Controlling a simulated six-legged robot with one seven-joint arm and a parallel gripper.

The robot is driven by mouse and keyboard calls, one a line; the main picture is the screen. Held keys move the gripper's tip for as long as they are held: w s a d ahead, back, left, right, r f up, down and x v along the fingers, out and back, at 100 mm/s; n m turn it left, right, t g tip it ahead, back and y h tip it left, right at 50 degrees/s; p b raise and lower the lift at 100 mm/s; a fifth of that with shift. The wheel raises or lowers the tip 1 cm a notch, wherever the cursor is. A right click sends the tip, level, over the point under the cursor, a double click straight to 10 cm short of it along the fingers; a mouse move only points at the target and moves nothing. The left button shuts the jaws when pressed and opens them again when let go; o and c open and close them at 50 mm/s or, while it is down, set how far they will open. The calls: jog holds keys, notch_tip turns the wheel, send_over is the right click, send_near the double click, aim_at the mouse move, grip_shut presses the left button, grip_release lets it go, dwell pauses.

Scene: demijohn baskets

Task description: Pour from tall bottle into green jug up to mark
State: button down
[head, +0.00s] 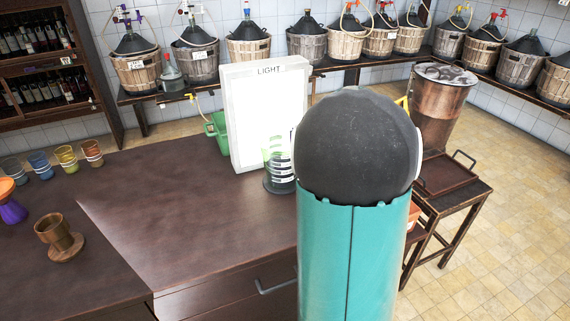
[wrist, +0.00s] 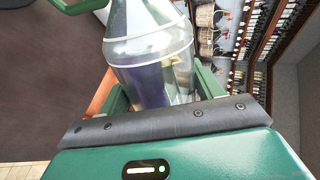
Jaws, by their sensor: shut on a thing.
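My gripper (wrist: 162,95) is shut on a clear bottle (wrist: 150,45) with pale rings in the wrist view. Something dark purple shows through its lower part. I take it for the tall bottle; in the head view my arm hides it and the gripper. A green jug (head: 214,130) shows partly behind the left edge of the light box in the head view. A clear vessel (head: 277,166) with pale marks and a greenish upper part stands before the light box. A green handle-like piece (wrist: 80,5) shows at the wrist view's upper left; its owner is unclear.
A white light box (head: 269,115) stands at the back of the dark counter (head: 190,210). Coloured cups (head: 66,158), a purple-and-orange jigger (head: 10,203) and a wooden cup (head: 58,235) are at left. Demijohn baskets (head: 247,47) line the wall shelf. The counter's middle is clear.

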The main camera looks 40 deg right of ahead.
jog(key=shift+r, duration=0.15)
jog(key=shift+s+d+r, duration=0.1)
jog(key=shift+d+r, duration=0.05)
jog(key=shift+r, duration=0.05)
jog(key=shift+r+m+t+y, duration=0.15)
jog(key=shift+m+t+y, duration=0.15)
jog(key=shift+m+y, duration=0.1)
dwell(1.5)
jog(key=shift+f, duration=0.55)
jog(key=shift+r+n+h, duration=0.1)
jog(key=shift+n+h, duration=0.2)
jog(key=shift+n, duration=0.1)
